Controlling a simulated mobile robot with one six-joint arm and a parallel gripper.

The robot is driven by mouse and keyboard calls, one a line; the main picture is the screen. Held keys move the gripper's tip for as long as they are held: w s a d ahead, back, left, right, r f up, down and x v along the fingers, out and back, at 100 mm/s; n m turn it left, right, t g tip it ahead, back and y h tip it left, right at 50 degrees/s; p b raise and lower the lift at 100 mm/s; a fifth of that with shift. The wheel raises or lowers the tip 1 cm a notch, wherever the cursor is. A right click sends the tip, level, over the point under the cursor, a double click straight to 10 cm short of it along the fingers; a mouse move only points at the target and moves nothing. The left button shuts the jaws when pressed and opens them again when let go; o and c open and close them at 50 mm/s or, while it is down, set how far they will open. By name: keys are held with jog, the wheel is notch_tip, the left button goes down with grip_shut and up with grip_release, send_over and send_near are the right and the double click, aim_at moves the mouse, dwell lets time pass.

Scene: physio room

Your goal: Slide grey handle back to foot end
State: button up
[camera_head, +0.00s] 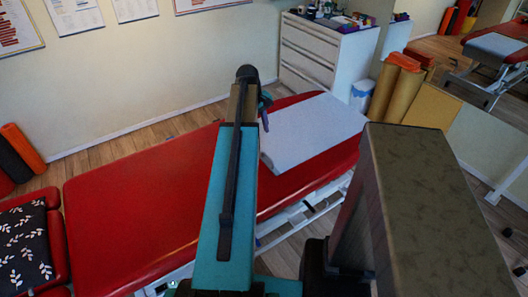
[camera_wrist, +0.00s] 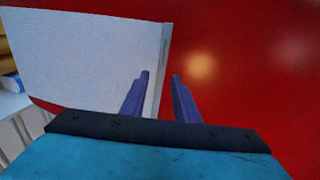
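A white sheet (camera_head: 312,132) lies over the right part of the red treatment table (camera_head: 130,215). In the wrist view the sheet (camera_wrist: 80,55) ends in a narrow grey strip along its right edge, which looks like the grey handle (camera_wrist: 165,50). My gripper (camera_wrist: 161,76) has its two purple fingers apart, one on each side of the strip's line, with visible gaps. Their height above the strip is hard to judge. In the head view my gripper (camera_head: 265,112) is over the sheet's left edge, and my arm hides much of that edge.
Bare red upholstery lies left of the sheet. A white drawer cabinet (camera_head: 325,55) with small items on top stands behind the table. Rolled mats (camera_head: 398,90) and a white bin (camera_head: 362,92) stand at its right. A red chair with a patterned cushion (camera_head: 25,250) is at the lower left.

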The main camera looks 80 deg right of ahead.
aim_at(266, 155)
jog(key=shift+w+f, duration=0.1)
jog(key=shift+s+d+f+p, duration=0.25)
jog(key=shift+s+d+f, duration=0.05)
jog(key=shift+f, duration=1.95)
jog(key=shift+s+d+f+p, duration=0.25)
jog(key=shift+s+f, duration=0.1)
jog(key=shift+f, duration=1.85)
jog(key=shift+s+d+f+p, duration=0.25)
jog(key=shift+s+d+f, duration=0.05)
jog(key=shift+f, duration=1.95)
grip_shut()
jog(key=shift+d, duration=0.1)
